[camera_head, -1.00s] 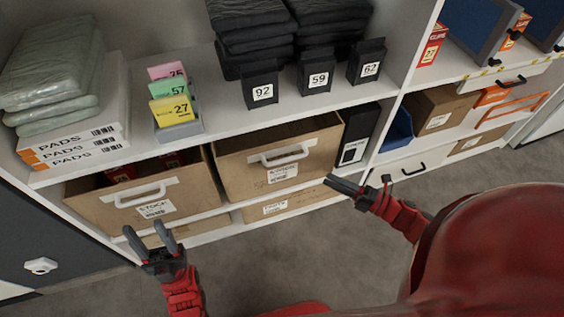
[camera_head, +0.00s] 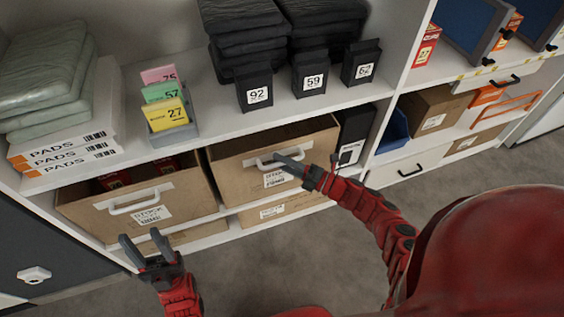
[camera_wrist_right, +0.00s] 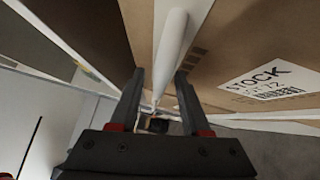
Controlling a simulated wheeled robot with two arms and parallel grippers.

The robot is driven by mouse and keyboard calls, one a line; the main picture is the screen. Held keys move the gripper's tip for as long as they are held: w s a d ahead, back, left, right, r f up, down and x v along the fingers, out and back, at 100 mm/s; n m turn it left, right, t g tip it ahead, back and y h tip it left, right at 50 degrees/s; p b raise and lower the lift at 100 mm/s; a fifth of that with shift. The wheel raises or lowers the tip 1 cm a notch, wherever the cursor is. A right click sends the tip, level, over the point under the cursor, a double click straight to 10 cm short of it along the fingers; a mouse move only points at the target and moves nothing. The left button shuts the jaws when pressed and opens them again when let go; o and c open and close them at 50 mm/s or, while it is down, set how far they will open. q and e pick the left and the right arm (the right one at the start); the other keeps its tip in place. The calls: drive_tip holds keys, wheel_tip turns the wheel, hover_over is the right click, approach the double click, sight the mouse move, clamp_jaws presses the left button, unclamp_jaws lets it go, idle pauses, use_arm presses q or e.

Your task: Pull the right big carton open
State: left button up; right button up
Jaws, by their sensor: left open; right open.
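The right big carton (camera_head: 232,174) is a brown box on the shelf under the black cloth stacks, with a white handle (camera_head: 262,166) and a label on its front. My right gripper (camera_head: 283,158) is at this handle. In the right wrist view the white handle (camera_wrist_right: 172,45) runs between the open fingers of my right gripper (camera_wrist_right: 160,78), and the carton front (camera_wrist_right: 235,45) with its STOCK label fills the right side. The left big carton (camera_head: 85,207) stands beside it. My left gripper (camera_head: 140,241) is open and empty, low in front of the left carton.
A black binder box (camera_head: 355,130) stands right of the right carton. Lower cartons (camera_head: 275,211) sit on the shelf beneath. Number cards and black boxes stand on the shelf above. The grey floor (camera_head: 290,262) in front is clear.

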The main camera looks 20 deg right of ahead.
clamp_jaws()
idle(1.4)
